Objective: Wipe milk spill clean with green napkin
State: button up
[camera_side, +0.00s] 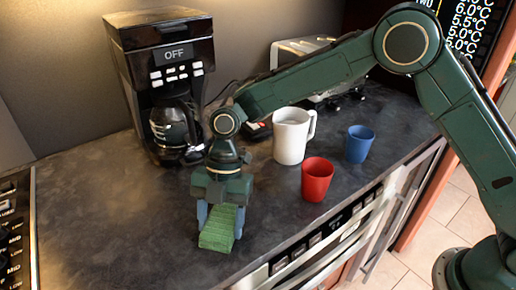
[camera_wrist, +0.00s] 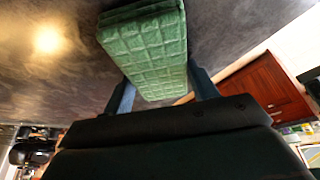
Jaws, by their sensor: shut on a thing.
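A green napkin (camera_side: 219,228), folded into a thick quilted block, is between the two blue-grey fingers of my gripper (camera_side: 221,217). My gripper points down over the counter, left of the red cup, and is shut on the napkin. The wrist view also shows the napkin (camera_wrist: 146,50) between the fingers of my gripper (camera_wrist: 160,88). The napkin is at or just above the dark counter (camera_side: 110,225); I cannot tell whether it touches. I see no milk spill in either view; the napkin and gripper hide part of the counter.
A black coffee maker (camera_side: 165,50) with a glass pot stands behind left. A white pitcher (camera_side: 290,137), a red cup (camera_side: 317,180) and a blue cup (camera_side: 359,144) stand right of my gripper. The counter's front edge is close. Free counter lies to the left.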

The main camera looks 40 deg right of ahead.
aim_at(255, 216)
jog(key=shift+d, duration=0.7)
jog(key=shift+d, duration=0.15)
jog(key=shift+w+d, duration=0.1)
jog(key=shift+d, duration=0.85)
jog(key=shift+d, duration=0.1)
jog(key=shift+d, duration=1.05)
jog(key=shift+d, duration=0.1)
jog(key=shift+d+f, duration=0.15)
jog(key=shift+d, duration=0.95)
jog(key=shift+d, duration=0.2)
